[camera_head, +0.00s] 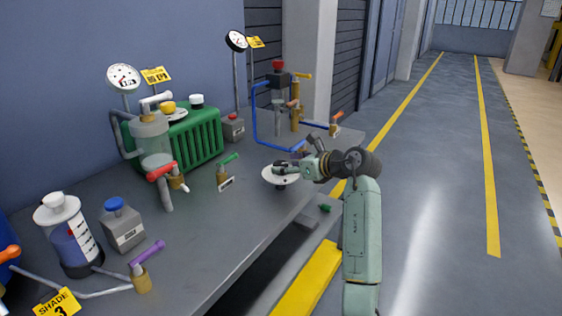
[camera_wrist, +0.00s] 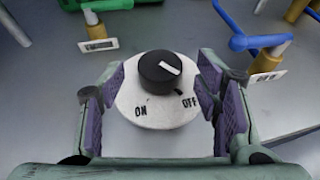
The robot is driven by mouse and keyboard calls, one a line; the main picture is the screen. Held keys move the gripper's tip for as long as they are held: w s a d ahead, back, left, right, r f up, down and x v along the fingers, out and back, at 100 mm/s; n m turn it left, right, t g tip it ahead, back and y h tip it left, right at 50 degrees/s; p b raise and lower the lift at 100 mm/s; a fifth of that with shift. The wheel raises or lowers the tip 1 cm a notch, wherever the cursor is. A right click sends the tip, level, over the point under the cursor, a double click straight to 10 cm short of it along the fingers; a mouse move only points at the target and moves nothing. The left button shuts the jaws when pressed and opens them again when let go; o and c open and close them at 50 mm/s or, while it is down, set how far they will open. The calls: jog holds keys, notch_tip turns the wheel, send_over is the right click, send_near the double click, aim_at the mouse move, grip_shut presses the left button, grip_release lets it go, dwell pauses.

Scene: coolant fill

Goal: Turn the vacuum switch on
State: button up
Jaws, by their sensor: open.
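The vacuum switch is a black round knob (camera_wrist: 166,72) on a white disc (camera_wrist: 150,108) marked ON at lower left and OFF at lower right. The white line on the knob slants toward the right, on the OFF side. In the head view the white disc (camera_head: 280,180) lies near the table's front edge, partly hidden by my gripper (camera_head: 287,168). In the wrist view my gripper (camera_wrist: 167,88) is open, with a purple-padded finger on each side of the knob.
The grey table (camera_head: 225,245) holds a green ribbed tank (camera_head: 190,137), a green-handled valve (camera_head: 223,173) behind and left of the switch, and a blue pipe (camera_head: 258,125) behind it. The aisle floor (camera_head: 430,210) at the right is clear.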

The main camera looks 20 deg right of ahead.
aim_at(283, 165)
jog(key=shift+x, duration=1.55)
jog(key=shift+c, duration=0.3)
jog(key=c, duration=1.1)
